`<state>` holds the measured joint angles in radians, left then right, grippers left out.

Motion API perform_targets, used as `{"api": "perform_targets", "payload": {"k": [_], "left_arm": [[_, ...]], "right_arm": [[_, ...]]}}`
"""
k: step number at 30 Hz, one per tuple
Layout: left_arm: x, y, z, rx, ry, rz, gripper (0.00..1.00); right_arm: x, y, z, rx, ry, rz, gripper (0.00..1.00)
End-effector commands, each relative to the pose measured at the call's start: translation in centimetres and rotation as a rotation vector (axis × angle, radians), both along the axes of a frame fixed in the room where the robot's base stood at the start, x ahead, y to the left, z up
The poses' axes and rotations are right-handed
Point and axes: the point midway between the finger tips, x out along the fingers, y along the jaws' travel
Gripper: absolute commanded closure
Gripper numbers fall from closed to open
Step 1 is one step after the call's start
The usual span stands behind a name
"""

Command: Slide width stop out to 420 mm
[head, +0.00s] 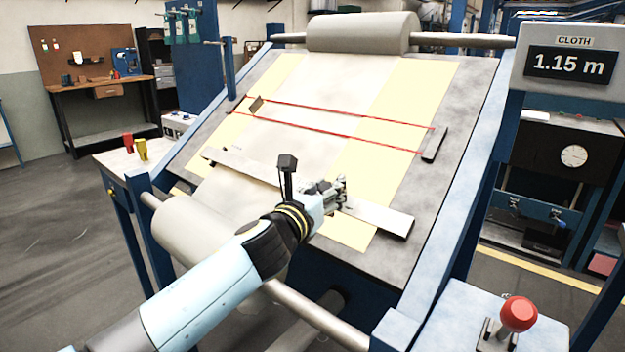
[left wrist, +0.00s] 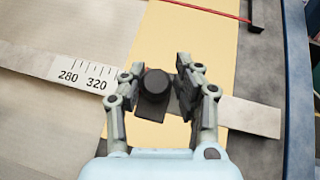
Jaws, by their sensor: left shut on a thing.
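The width stop (left wrist: 155,86), a black block with a round knob, sits on the white scale bar (left wrist: 252,116) between my left gripper's fingers in the left wrist view. My left gripper (head: 338,191) is shut on it, low over the sloping bed. The marks 280 and 320 show left of the stop; the bar beyond them is covered by my fingers, so the stop's exact reading is hidden. The scale bar (head: 382,217) crosses the bed in the head view, its middle behind my gripper. My right gripper is not in view.
A red-knobbed lever (head: 519,314) stands at the lower right. A display (head: 569,65) reads 1.15 m. The bar's right end is clear.

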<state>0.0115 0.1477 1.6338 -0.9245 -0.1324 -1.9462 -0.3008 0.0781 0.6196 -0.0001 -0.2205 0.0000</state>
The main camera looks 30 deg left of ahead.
Motion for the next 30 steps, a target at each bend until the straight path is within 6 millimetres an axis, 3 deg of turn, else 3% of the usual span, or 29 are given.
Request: {"api": "perform_targets", "payload": {"k": [3,6,16,17,21,30], "left_arm": [[-0.3,-2.6,-0.2,-0.007,0.007,0.002,1.00],[-0.4,-3.7,-0.3,-0.004,0.007,0.002,1.00],[-0.5,-4.1,-0.4,0.000,0.007,0.002,1.00],[-0.5,-4.1,-0.4,0.000,0.007,0.002,0.66],[-0.5,-4.1,-0.3,-0.001,0.006,0.001,0.49],[-0.7,-4.1,-0.2,-0.001,0.004,0.000,0.49]], "right_arm": [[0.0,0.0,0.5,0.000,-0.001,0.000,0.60],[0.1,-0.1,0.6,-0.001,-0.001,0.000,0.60],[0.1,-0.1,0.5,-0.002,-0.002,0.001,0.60],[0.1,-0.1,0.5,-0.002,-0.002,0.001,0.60],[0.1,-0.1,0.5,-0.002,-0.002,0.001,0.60],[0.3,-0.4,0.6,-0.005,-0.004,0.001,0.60]]}}
